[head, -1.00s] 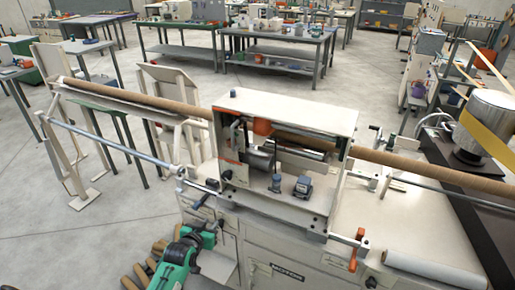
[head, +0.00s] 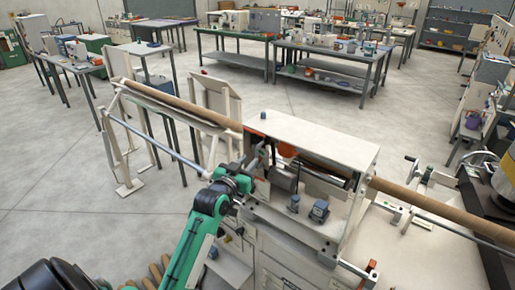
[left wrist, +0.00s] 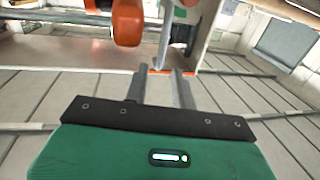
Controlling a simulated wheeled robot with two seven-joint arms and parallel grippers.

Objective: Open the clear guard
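The spiral winder has a white box-like housing (head: 312,139) with an open-looking front. Rollers and a orange part (head: 288,150) show inside. I cannot clearly make out the clear guard's panel or whether it is open. My left gripper (head: 257,160) is at the housing's left front corner, with the green arm below it. In the left wrist view its two grey fingers (left wrist: 160,90) are apart, with nothing clearly gripped between them. A narrow grey bar (left wrist: 167,42) shows just beyond the fingertips; I cannot tell whether they touch. My right gripper is not in view.
A long brown tube (head: 420,203) runs through the winder. A crank handle (head: 412,165) stands at its right, and an orange-handled lever (head: 370,268) at the front. Two small knobs or boxes (head: 319,211) sit on the front ledge. Open floor lies to the left.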

